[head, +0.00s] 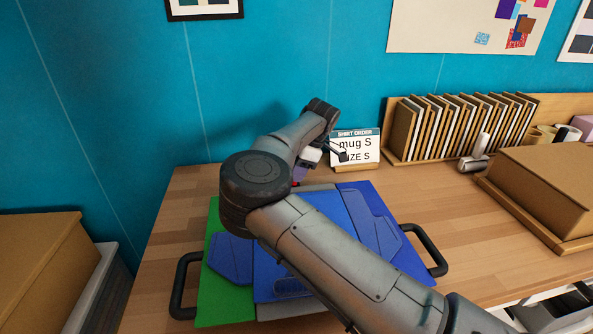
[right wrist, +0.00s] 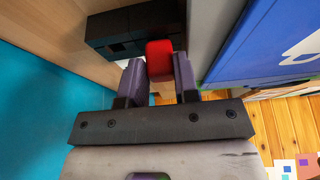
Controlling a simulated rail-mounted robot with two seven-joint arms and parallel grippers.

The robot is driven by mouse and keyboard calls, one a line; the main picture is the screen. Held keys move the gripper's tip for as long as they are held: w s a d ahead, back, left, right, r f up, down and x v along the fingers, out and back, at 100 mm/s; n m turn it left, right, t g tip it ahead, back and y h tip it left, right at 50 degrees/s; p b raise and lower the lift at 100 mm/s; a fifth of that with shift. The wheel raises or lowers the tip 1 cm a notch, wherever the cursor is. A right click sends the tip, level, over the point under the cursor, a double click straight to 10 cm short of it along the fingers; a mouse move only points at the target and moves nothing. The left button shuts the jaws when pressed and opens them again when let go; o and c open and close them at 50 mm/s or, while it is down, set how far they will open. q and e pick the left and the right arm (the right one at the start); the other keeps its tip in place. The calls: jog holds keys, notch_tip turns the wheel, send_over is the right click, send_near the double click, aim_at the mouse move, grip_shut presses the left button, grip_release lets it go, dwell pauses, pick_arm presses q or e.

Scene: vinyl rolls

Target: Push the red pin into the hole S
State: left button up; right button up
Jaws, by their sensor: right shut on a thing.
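The red pin (right wrist: 159,60) shows in the right wrist view between the two purple-grey fingers of my right gripper (right wrist: 157,78). The gripper is shut on it. Just beyond the pin is a dark block (right wrist: 128,38) with recesses in its face. I cannot tell which recess is hole S, nor whether the pin touches the block. In the head view my right gripper (head: 298,175) is mostly hidden behind my own arm, near the back edge of the blue and green press board. My left gripper is not in view.
A blue folded shirt (head: 352,215) lies on the green board (head: 214,296), which has black handles at both sides. A rack of upright boards (head: 460,125) and a cardboard box (head: 545,180) stand right.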

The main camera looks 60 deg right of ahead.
jog(key=shift+f+b, duration=0.25)
jog(key=shift+b, duration=0.05)
dwell(0.5)
jog(key=shift+f, duration=0.2)
dwell(0.4)
dwell(0.5)
jog(key=o, duration=0.8)
jog(key=shift+c, duration=0.2)
jog(key=shift+o, duration=1.1)
jog(key=shift+r, duration=0.2)
jog(key=shift+r, duration=0.1)
jog(key=shift+c, duration=1.4)
jog(key=shift+o, duration=0.3)
